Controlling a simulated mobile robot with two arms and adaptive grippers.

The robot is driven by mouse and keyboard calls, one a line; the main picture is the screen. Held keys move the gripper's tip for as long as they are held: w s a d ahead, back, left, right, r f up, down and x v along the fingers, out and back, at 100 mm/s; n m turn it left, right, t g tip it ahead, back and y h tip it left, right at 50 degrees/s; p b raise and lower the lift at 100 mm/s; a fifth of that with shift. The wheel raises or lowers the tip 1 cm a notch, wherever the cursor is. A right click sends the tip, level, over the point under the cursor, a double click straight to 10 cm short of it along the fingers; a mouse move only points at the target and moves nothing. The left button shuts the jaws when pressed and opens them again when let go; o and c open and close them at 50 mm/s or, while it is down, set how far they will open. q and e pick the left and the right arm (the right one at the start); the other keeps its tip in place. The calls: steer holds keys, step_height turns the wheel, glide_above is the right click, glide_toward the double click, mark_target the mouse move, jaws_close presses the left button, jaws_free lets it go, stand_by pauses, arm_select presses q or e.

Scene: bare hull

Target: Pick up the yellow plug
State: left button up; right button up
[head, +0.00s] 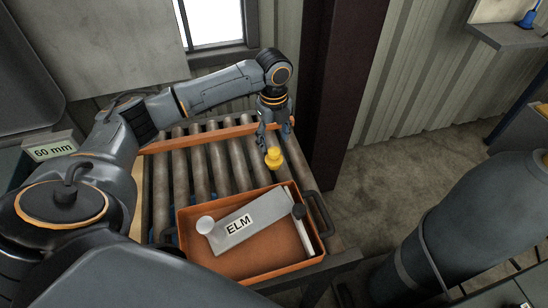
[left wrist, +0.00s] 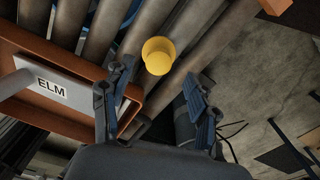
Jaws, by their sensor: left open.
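The yellow plug (head: 273,158) stands on the metal rollers behind the orange tray in the head view. In the left wrist view the yellow plug (left wrist: 158,56) shows just beyond the fingertips, a little nearer the left finger. My left gripper (head: 272,132) points down above and just behind the plug, open and empty. In the left wrist view my left gripper (left wrist: 160,85) has its fingers spread apart, with no visible contact with the plug. My right gripper is not in view.
A dark post (head: 335,90) stands right of the conveyor. A "60 mm" box (head: 52,149) is at left.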

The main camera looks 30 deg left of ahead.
mark_target(274, 151)
arm_select(q)
steer(key=shift+f, duration=0.45)
steer(key=f, duration=0.1)
steer(key=f+p, duration=0.1)
steer(key=f, duration=0.1)
steer(key=shift+s+d+f+p, duration=0.2)
steer(key=shift+p, duration=0.1)
steer(key=shift+f, duration=0.45)
steer(key=shift+c, duration=0.3)
jaws_close()
steer(key=shift+w+r, duration=0.1)
steer(key=shift+r, duration=0.05)
